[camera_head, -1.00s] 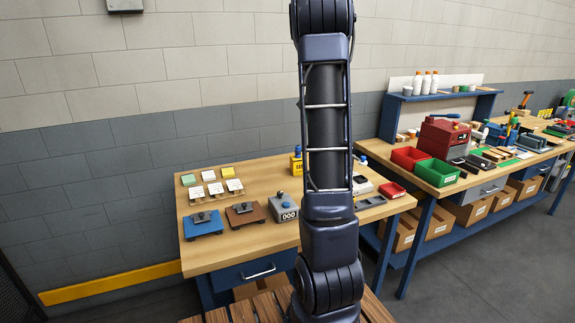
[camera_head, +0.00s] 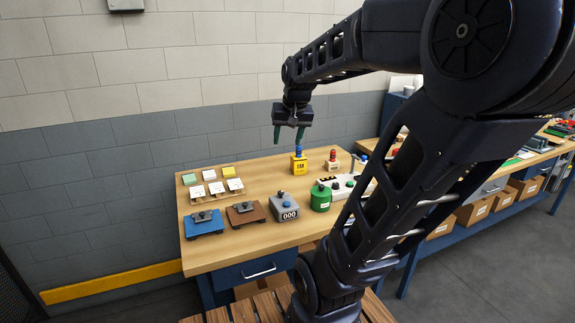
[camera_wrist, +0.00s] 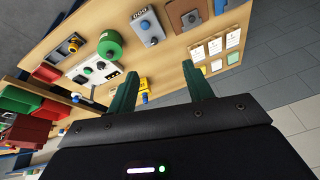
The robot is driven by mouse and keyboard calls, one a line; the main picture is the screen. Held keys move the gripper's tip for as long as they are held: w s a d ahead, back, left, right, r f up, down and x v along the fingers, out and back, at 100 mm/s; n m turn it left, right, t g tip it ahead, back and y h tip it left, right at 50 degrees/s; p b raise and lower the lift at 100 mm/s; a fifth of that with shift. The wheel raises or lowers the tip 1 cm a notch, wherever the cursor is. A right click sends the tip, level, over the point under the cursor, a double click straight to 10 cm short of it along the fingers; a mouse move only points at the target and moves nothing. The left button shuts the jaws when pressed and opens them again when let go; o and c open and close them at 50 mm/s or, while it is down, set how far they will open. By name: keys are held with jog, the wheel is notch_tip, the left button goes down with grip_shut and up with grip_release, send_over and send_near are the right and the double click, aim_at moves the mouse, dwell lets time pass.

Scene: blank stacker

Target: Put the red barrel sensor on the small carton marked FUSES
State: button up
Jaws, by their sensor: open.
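A red barrel-shaped piece with a dark band (camera_head: 333,155) stands upright on a small beige carton (camera_head: 332,167) at the back of the bench. The carton's lettering is too small to read, so I cannot tell whether it says FUSES. To its left, a blue barrel piece (camera_head: 298,150) stands on a yellow carton (camera_head: 299,166); the yellow carton also shows in the wrist view (camera_wrist: 143,84). My gripper (camera_head: 288,136) is open and empty, pointing down above and slightly left of the yellow carton. Its two green fingers are apart in the wrist view (camera_wrist: 160,72).
White cards (camera_head: 214,188) and blue (camera_head: 204,224) and brown (camera_head: 246,215) fixtures stand on the left of the bench (camera_head: 262,183). A grey box (camera_head: 285,206), green canister (camera_head: 320,199) and white panel (camera_head: 341,190) stand in front. My arm hides the bench's right part.

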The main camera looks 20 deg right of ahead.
jog(key=s+a+f+n, duration=0.1)
jog(key=s+a+f, duration=0.1)
jog(key=s, duration=0.3)
jog(key=s+a+f+n, duration=0.1)
jog(key=s+a, duration=0.1)
jog(key=s, duration=0.3)
jog(key=shift+s+a+f+n, duration=0.2)
jog(key=shift+a+f+n, duration=0.05)
jog(key=shift+f+n, duration=0.15)
dwell(0.6)
